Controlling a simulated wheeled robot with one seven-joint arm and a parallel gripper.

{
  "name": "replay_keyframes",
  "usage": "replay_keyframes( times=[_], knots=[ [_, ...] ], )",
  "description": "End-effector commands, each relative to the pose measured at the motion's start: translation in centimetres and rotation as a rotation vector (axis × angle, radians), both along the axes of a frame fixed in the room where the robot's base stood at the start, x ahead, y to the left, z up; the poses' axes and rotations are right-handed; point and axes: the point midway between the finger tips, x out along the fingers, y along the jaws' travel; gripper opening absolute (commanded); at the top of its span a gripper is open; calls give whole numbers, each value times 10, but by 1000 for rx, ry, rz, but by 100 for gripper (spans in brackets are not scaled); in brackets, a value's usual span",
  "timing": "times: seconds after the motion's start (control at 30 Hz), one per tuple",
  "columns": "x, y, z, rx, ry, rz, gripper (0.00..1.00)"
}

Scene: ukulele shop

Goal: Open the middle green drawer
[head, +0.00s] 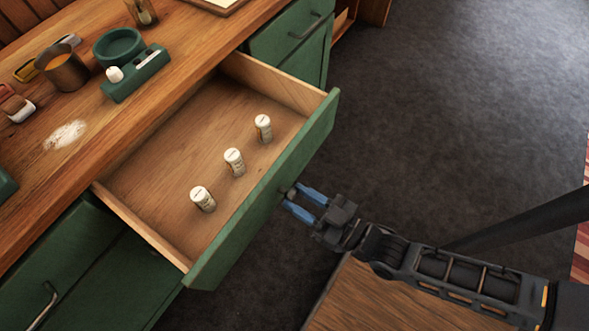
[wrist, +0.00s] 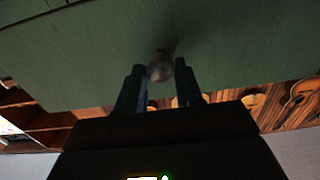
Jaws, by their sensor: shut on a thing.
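The middle green drawer (head: 262,205) is pulled well out of the wooden-topped counter, and its inside shows. Several small white-capped bottles stand in a row in it. My gripper (head: 302,200) is at the outer face of the drawer front, with its blue fingers on either side of the round knob (head: 289,192). In the wrist view the knob (wrist: 159,67) sits between the two fingertips (wrist: 160,75), against the green drawer front (wrist: 80,50). The fingers are shut on the knob.
The wooden countertop (head: 175,75) holds a metal cup (head: 62,68), a green round dish (head: 118,46), a green holder (head: 135,76) and a white powder patch (head: 65,135). Green cabinets with metal handles flank the drawer. Dark carpet (head: 440,110) lies clear at the right.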

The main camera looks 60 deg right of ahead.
Motion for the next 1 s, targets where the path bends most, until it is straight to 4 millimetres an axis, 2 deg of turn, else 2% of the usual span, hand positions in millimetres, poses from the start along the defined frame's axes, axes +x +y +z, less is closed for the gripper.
replay_keyframes(
  times=[0.27, 0.3, 0.53, 0.83, 1.0],
  knots=[
    [0, 0, 0, 0, 0, 1, 0],
    [0, 0, 0, 0, 0, 1, 38],
    [0, 0, 0, 0, 0, 0, 60],
    [-3, 0, -1, 0, 1, 0, 60],
    [-25, 0, -3, 0, 4, 0, 60]
  ],
)
